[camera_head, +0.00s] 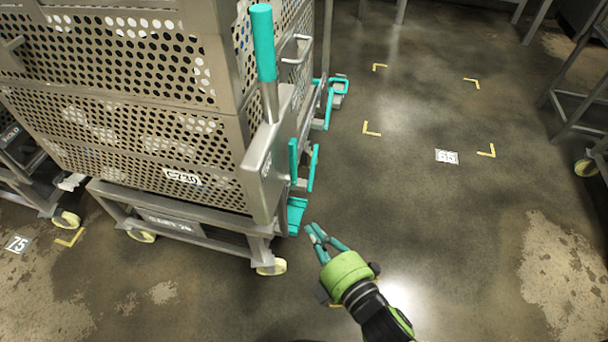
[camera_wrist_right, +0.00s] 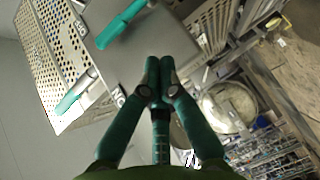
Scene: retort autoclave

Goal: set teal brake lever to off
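A tall lever with a teal grip (camera_head: 263,42) and grey shaft rises from a grey plate (camera_head: 265,165) on the corner of the perforated cart. Two upright teal bars (camera_head: 303,165) and a teal pedal (camera_head: 297,215) sit lower on that corner. I cannot tell which teal part is the brake lever. My right gripper (camera_head: 311,228) is beside the pedal, apparently apart from it. Its fingertips (camera_wrist_right: 160,62) meet or nearly meet, with nothing visible held. The wrist view shows a teal grip (camera_wrist_right: 122,24) and a label (camera_wrist_right: 118,96), partly hidden. My left gripper is out of view.
The perforated cart (camera_head: 140,110) stands on a wheeled frame with cream casters (camera_head: 271,267). Another teal-handled assembly (camera_head: 338,88) is farther along its side. A rack stands at far right.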

